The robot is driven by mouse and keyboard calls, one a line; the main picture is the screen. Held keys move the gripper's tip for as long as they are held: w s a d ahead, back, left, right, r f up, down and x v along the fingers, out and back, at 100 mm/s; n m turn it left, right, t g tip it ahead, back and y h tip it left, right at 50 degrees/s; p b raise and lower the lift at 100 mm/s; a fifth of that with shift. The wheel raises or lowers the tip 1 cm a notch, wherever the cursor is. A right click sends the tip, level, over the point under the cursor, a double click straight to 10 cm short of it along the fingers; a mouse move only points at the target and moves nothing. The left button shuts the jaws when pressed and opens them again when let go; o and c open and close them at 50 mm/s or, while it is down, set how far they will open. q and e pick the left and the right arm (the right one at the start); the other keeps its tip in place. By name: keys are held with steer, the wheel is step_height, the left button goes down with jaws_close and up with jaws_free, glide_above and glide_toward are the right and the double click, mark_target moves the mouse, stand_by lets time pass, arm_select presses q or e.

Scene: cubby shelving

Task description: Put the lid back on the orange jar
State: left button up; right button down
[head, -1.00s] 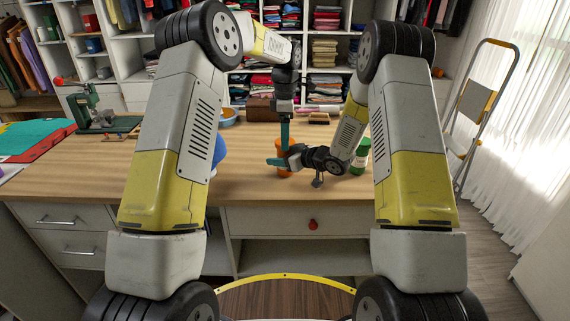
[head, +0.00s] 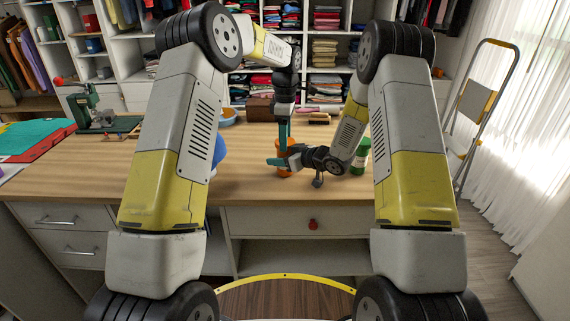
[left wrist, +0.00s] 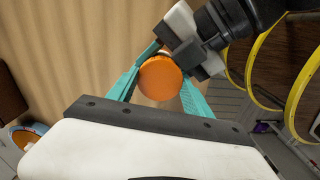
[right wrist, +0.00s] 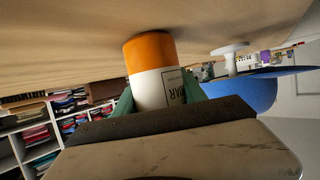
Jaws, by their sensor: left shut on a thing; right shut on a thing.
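The orange jar (right wrist: 151,54) stands on the table with a white label; it is seen upside down in the right wrist view. My right gripper (head: 283,161) is shut around the jar's body from the side. The round orange lid (left wrist: 160,78) is between the fingers of my left gripper (left wrist: 160,92), which is shut on it. In the head view the left gripper (head: 285,148) points straight down over the jar, just above the right fingers. Whether the lid touches the jar's rim is hidden.
A green container (head: 360,158) stands right of the right wrist. A blue rounded object (head: 219,150) is partly behind my left arm. A green machine (head: 92,112) and coloured sheets (head: 35,140) lie at the left. The table's front middle is clear.

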arm_select(q)
steer(key=m, duration=0.6)
steer(key=shift+m, duration=0.4)
steer(key=m, duration=0.7)
steer(key=shift+m, duration=0.3)
steer(key=o, duration=1.5)
steer(key=shift+o, duration=0.2)
